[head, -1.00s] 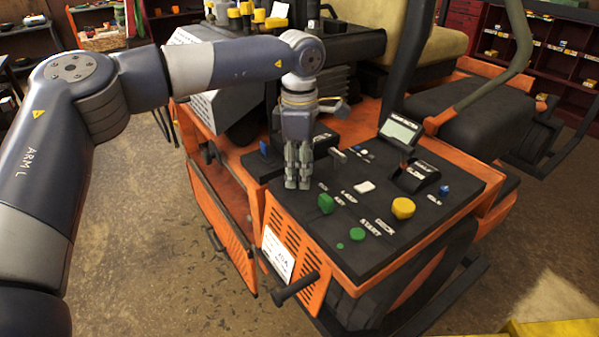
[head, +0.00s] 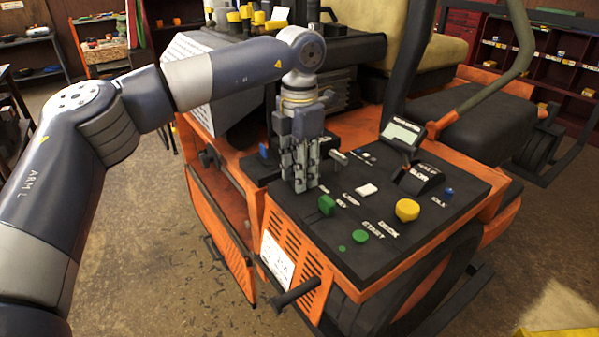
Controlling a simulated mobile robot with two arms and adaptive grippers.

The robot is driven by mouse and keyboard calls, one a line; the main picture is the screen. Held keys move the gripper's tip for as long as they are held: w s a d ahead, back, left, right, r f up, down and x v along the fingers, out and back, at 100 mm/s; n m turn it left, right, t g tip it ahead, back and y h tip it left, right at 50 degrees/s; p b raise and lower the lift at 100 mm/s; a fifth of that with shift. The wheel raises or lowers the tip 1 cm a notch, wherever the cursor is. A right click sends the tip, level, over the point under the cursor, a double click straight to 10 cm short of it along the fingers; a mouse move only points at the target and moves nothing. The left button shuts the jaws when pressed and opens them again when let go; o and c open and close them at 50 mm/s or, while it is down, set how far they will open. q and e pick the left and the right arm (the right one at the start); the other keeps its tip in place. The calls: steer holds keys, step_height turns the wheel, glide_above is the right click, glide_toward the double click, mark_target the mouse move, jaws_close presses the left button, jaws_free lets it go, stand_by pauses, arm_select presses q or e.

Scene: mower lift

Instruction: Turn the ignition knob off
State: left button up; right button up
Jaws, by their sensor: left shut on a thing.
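My left gripper (head: 303,187) points down at the black control panel (head: 432,213) of the orange mower, at the panel's left side. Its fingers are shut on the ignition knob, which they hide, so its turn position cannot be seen. A green control (head: 326,205) stands just right of the fingertips, beside a small white label that seems to read KEY. My right gripper is not in view.
A yellow knob (head: 407,210), a white button (head: 367,189) and a green button (head: 360,236) are on the panel. A small display (head: 402,132) stands at its back. A black handle (head: 296,292) sticks out in front.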

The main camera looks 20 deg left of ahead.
arm_select(q)
steer(key=shift+w+r, duration=0.1)
steer(key=shift+r, duration=0.1)
stand_by(0.3)
steer(key=o, duration=1)
steer(key=shift+o, duration=0.2)
steer(key=shift+f, duration=0.1)
step_height(320, 180, up, 12)
